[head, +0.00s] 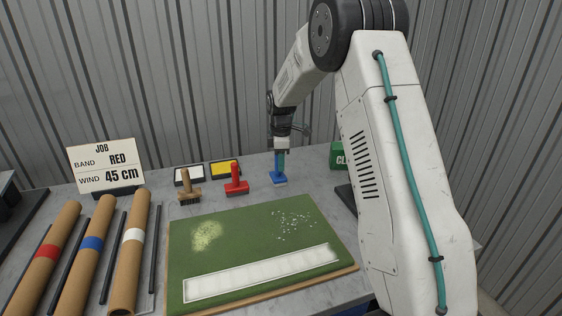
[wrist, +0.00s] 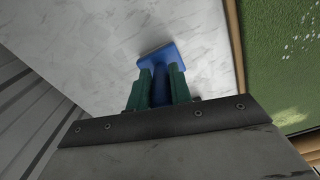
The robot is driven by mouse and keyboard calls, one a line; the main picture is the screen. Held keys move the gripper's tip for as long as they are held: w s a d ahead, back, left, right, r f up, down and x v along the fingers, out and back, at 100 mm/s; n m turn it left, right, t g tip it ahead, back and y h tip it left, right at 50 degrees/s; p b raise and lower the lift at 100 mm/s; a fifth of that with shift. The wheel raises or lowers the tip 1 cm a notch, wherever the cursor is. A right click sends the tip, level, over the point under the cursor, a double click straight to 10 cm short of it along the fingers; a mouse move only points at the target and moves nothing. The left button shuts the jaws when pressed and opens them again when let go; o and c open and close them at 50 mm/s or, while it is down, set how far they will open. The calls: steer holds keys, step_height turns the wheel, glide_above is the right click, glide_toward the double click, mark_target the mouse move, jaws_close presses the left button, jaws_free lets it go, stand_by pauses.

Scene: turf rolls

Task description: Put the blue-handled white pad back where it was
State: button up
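The blue-handled white pad (head: 279,179) is upright at the back right of the table, to the right of a red-handled block. Its blue base also shows in the wrist view (wrist: 160,56). Its white underside is mostly hidden. My gripper (head: 280,160) points straight down over it. In the wrist view its green fingers (wrist: 161,86) stand on both sides of the blue handle and appear closed against it. The pad's base is at or very near the grey tabletop; I cannot tell whether it touches.
The red-handled block (head: 236,181) and a wooden brush (head: 187,190) stand to the left. White (head: 188,176) and yellow (head: 224,169) trays lie behind them. A green turf board (head: 250,245) with a white stripe lies in front. A green box (head: 338,156) stands right. Banded rolls (head: 92,250) lie left.

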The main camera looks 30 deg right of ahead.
steer(key=o, duration=0.4)
step_height(320, 180, up, 12)
steer(key=shift+r, duration=0.1)
steer(key=s+a+r+m, duration=0.2)
steer(key=s+a+r, duration=0.15)
steer(key=s, duration=0.45)
steer(key=s+a+r+m, duration=0.2)
steer(key=s+a+r, duration=0.15)
steer(key=s, duration=0.35)
steer(key=s+a+r+m, duration=0.3)
steer(key=s+a, duration=0.1)
steer(key=s, duration=0.4)
steer(key=s+a+f+m, duration=0.1)
steer(key=s+f+m, duration=0.1)
steer(key=s, duration=0.5)
steer(key=s+a+f+m, duration=0.1)
steer(key=s+f+m, duration=0.1)
steer(key=s, duration=0.5)
steer(key=s+a+f+m+t, duration=0.1)
steer(key=s+a+f, duration=0.1)
steer(key=s, duration=0.5)
steer(key=shift+a+m, duration=0.1)
steer(key=shift+m, duration=0.3)
